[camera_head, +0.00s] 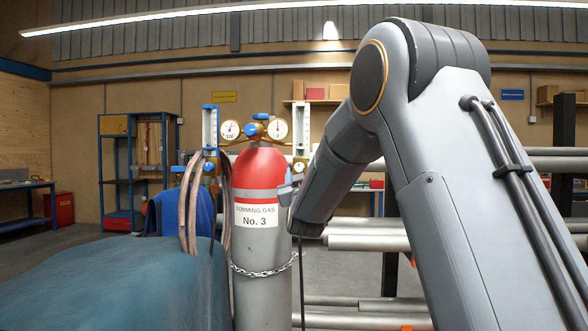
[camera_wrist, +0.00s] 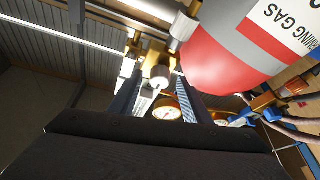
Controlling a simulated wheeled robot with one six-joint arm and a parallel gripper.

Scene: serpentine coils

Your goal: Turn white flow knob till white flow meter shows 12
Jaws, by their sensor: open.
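The white flow meter (camera_head: 300,128) is the upright white-topped tube right of the gauges in the head view. Its scale is too small to read. In the wrist view, a white round knob (camera_wrist: 159,75) sits below a brass block, and I take it for the white flow knob. My gripper (camera_wrist: 158,84) is open, with one finger on each side of this knob. I cannot tell whether either finger touches it. In the head view my gripper (camera_head: 288,188) is beside the cylinder's right shoulder, partly hidden by my wrist.
Hoses (camera_head: 190,205) hang at left. Metal pipes (camera_head: 365,242) lie on a rack behind.

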